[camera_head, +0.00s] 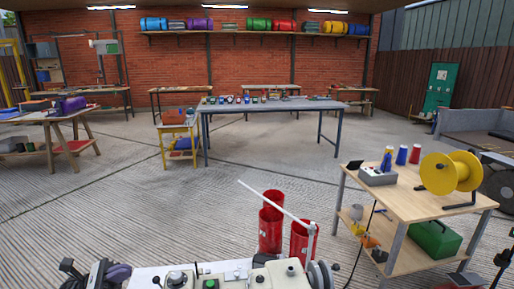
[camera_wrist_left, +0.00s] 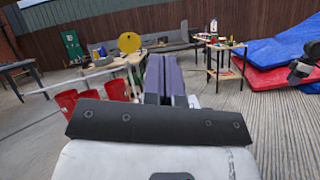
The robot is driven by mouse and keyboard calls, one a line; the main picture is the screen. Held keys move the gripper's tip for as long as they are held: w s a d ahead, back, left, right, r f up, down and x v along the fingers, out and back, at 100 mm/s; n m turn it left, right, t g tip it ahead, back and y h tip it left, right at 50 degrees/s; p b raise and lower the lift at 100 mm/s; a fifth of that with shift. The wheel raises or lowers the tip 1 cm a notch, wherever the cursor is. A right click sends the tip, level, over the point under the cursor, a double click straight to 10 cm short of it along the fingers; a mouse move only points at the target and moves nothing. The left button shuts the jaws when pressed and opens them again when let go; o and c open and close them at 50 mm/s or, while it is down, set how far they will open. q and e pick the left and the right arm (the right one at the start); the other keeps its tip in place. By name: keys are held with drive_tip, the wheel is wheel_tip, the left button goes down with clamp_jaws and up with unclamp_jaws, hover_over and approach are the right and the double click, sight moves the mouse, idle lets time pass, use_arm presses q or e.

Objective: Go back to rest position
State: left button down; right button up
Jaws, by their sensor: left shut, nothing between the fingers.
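My left gripper (camera_head: 119,271) is at the bottom left of the head view, low in the frame and only partly seen. In the left wrist view its two purple fingers (camera_wrist_left: 165,76) lie side by side and closed, with nothing between them. They point out over the floor, away from the camera.
A pale machine (camera_head: 280,277) stands close at the bottom of the head view, beside red cylinders (camera_head: 270,230) and a white rod (camera_head: 275,205). A wooden table (camera_head: 410,205) with a yellow reel (camera_head: 450,173) stands right. The middle floor is clear.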

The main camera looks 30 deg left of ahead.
use_arm(q)
drive_tip(key=w+d+n+t+y+p, duration=0.3)
drive_tip(key=d+n+y+p, duration=0.2)
drive_tip(key=n+y, duration=0.75)
drive_tip(key=w+d+n+t+y+p, duration=0.3)
drive_tip(key=n+y+p, duration=0.35)
drive_tip(key=n, duration=1.05)
drive_tip(key=s+d+n+g+p, duration=1.3)
drive_tip(key=s+d+n+g, duration=0.45)
drive_tip(key=s+d, duration=0.65)
wheel_tip(320, 180, up, 37)
drive_tip(key=d+n+p, duration=0.1)
drive_tip(key=p, duration=3.6)
wheel_tip(320, 180, down, 74)
drive_tip(key=b, duration=7.3)
drive_tip(key=shift+w+d+h+b, duration=0.2)
drive_tip(key=shift+w+h+b, duration=0.1)
drive_tip(key=shift+t, duration=0.25)
